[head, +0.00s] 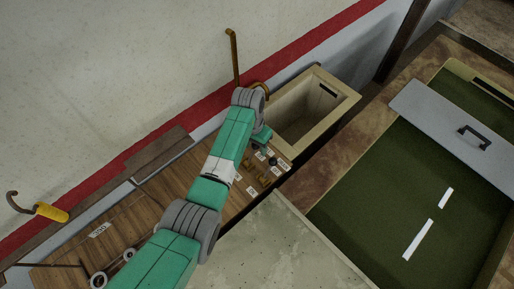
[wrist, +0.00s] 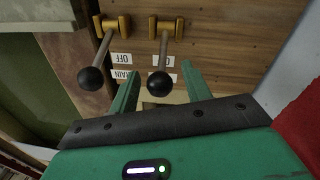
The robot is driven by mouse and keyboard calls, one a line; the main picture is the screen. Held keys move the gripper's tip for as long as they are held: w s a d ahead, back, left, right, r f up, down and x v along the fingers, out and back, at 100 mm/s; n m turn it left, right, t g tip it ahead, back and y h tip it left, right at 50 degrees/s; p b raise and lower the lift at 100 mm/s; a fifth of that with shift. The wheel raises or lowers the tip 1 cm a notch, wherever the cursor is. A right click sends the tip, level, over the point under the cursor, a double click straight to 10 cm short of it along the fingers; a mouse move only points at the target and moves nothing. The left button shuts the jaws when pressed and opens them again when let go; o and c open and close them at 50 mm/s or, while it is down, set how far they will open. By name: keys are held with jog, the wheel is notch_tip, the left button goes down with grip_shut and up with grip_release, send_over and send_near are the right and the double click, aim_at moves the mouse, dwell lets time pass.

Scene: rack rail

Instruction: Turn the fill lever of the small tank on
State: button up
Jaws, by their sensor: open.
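The small tank (head: 347,100) is an open, empty-looking cream box beyond my gripper in the head view. Two levers with black ball knobs stand on brass brackets on a wooden panel in the wrist view. The left lever (wrist: 92,78) stands by labels that look like OFF and DRAIN, upside down. The right lever (wrist: 159,84) has a label beside it starting with O; its other label is mostly covered, so I cannot read which lever is fill. My gripper (wrist: 160,74) is open, its green fingers on either side of the right knob in the picture; contact is unclear.
A brass pipe (head: 234,58) rises by the wall behind my arm. A hook with a yellow handle (head: 50,212) is at the left. A pale slab (head: 280,245) lies right of the wooden panel, and a green-floored basin (head: 455,215) with a grey lid (head: 455,122) is farther right.

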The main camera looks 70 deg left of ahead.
notch_tip(320, 180, down, 2)
jog(key=shift+w+f, duration=0.1)
grip_shut()
jog(key=shift+d+r, duration=0.1)
jog(key=shift+r, duration=0.1)
